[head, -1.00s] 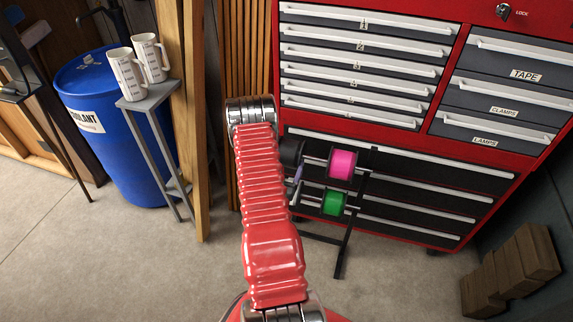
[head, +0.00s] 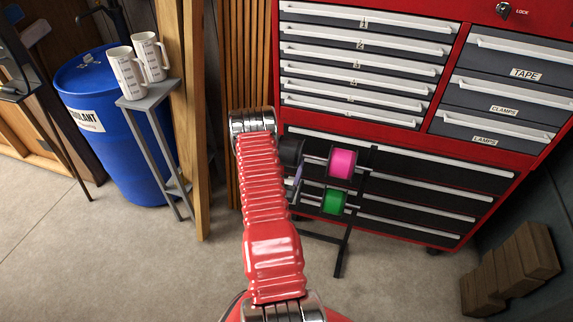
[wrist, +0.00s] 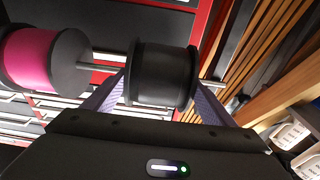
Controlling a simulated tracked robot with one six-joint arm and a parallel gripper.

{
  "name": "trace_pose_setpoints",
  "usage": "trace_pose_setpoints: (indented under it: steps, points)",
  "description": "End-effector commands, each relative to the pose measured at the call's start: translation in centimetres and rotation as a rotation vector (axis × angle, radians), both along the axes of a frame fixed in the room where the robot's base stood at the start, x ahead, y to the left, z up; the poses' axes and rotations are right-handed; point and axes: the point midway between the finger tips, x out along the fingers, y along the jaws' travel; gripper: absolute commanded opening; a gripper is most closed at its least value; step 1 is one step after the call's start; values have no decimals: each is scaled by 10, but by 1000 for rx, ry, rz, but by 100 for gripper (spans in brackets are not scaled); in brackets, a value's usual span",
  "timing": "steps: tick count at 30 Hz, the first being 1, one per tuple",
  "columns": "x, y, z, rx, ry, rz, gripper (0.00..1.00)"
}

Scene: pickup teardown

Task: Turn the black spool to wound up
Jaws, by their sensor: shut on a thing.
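The black spool (wrist: 160,75) fills the middle of the wrist view, on a rod of the rack beside the pink spool (wrist: 45,58). My gripper (wrist: 160,98) is shut on the black spool, with one purple-grey finger at each side of it. In the head view the black spool (head: 291,152) shows only partly, just right of my red arm. The pink spool (head: 342,163) hangs right of it, and a green spool (head: 334,202) hangs below. My gripper (head: 297,180) is mostly hidden behind my arm there. I cannot tell how far the black spool is turned.
The red tool chest (head: 463,60) with grey and black drawers stands close behind the rack (head: 341,250). Wooden slats (head: 248,70) are left of it. A grey stand (head: 150,95) with two mugs and a blue barrel (head: 100,140) stand further left. The front floor is clear.

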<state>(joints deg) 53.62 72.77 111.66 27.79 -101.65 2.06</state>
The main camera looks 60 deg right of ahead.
Motion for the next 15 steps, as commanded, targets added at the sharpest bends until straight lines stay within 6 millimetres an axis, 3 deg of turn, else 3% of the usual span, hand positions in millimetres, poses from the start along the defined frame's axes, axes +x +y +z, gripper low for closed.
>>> trace_pose_setpoints:
  steps: [1,2,3,9,15]
  points:
    - [2,0,0,0,-1,4,56]
    - [2,0,0,0,-1,4,79]
    - [2,0,0,0,-1,4,82]
    - [1,0,0,1,-1,2,96]
    - [0,0,0,1,-1,1,97]
